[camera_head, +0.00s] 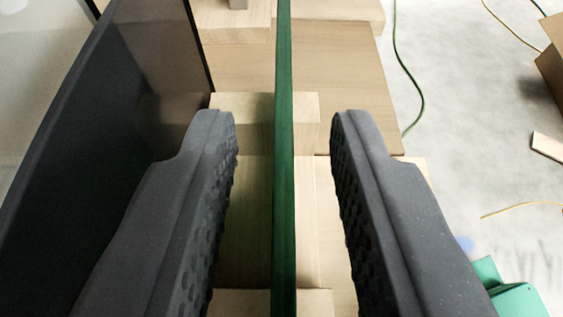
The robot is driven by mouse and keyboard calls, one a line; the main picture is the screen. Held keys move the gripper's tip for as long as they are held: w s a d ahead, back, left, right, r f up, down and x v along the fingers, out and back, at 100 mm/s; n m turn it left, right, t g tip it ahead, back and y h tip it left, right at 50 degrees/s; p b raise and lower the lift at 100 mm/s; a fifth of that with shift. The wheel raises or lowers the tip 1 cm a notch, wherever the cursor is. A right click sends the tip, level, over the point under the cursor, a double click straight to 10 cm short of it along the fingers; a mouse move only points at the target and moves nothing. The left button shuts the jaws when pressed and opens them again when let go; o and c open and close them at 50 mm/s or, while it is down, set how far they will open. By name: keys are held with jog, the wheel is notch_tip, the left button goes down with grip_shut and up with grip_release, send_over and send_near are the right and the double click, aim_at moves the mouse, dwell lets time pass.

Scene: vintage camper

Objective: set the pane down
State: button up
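A pane (284,170) is seen edge-on as a thin green upright strip, running from the top to the bottom of the view. My gripper (284,125) is open, with one dark padded finger on each side of the pane. There is a visible gap between the pane and each finger, so neither pad touches it. The pane appears to stand on or between pale wooden blocks (305,108); its exact contact with them is hidden.
A dark-framed panel (95,110) stands close to the left finger. Wooden boards (335,75) lie beneath. To the right is grey floor (465,120) with a green cable (418,90), a yellow cable (520,206), a cardboard box (551,60) and a green object (512,293).

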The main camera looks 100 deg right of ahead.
jog(key=p+v, duration=0.1)
jog(key=v, duration=1)
jog(key=shift+a+p, duration=0.35)
jog(key=shift+a, duration=0.05)
jog(key=shift+r, duration=0.1)
jog(key=w+r+t+h, duration=0.1)
jog(key=w+r+t, duration=0.45)
jog(key=r, duration=0.35)
jog(key=w+r+t, duration=0.5)
jog(key=w+r, duration=0.1)
jog(key=r, duration=0.3)
jog(key=w+a+r+n+t+y, duration=0.1)
jog(key=a+r+n+t, duration=0.3)
jog(key=r, duration=0.5)
jog(key=w+a+r+n+t+y, duration=0.1)
jog(key=a+r+t+y, duration=0.15)
jog(key=r+t, duration=0.55)
jog(key=s+a+r+n+t+y, duration=0.1)
jog(key=s+a+r+n+y, duration=0.35)
jog(key=a+r+n, duration=0.2)
jog(key=s+a+r+n+t+y, duration=0.1)
jog(key=s+a+r+n+y, duration=0.4)
jog(key=a, duration=0.3)
jog(key=s+f+n+g+y, duration=0.1)
jog(key=s+f+n+g, duration=0.3)
jog(key=s, duration=0.7)
notch_tip(320, 180, down, 3)
jog(key=shift+f+g, duration=0.2)
jog(key=shift+g, duration=0.75)
